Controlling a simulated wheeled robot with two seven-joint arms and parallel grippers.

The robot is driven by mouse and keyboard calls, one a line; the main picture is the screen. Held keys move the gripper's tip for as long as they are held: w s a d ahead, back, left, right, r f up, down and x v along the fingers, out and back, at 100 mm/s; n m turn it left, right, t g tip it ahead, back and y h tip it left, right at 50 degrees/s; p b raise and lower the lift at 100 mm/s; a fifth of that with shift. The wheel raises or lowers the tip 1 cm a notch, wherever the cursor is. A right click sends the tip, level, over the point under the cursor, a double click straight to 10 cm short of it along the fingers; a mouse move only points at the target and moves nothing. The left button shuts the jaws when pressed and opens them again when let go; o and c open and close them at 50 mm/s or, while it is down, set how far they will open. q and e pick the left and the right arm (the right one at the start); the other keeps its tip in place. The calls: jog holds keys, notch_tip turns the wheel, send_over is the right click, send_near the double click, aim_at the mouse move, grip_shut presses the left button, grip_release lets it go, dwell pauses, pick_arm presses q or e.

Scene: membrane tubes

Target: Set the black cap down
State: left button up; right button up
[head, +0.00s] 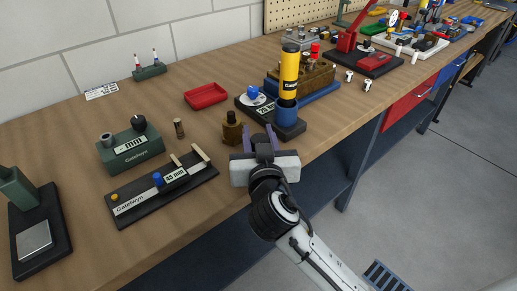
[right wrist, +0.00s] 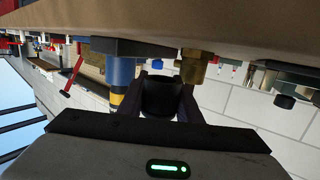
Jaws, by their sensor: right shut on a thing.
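The black cap (right wrist: 160,98) is a dark round piece between the fingers of my right gripper (right wrist: 161,84) in the right wrist view. My right gripper (head: 260,136) is shut on it over the bench's front part in the head view, where the cap is mostly hidden by the gripper. The gripper is just right of a brass fitting (head: 232,128) and left of a yellow and black tube (head: 290,68) upright in a blue holder (head: 287,112). Whether the cap touches the bench is unclear. My left gripper is not in view.
A black-based 45 mm gauge (head: 130,213) lies left of the gripper, with a green block (head: 126,152) behind it. A red tray (head: 206,95) stands farther back. Bare wood (head: 215,160) lies between the gauge and the gripper. The bench's front edge is close to the gripper.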

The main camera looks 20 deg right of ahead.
jog(key=shift+f, duration=1.85)
jog(key=shift+f+b, duration=0.1)
jog(key=shift+b, duration=0.2)
jog(key=o, duration=1)
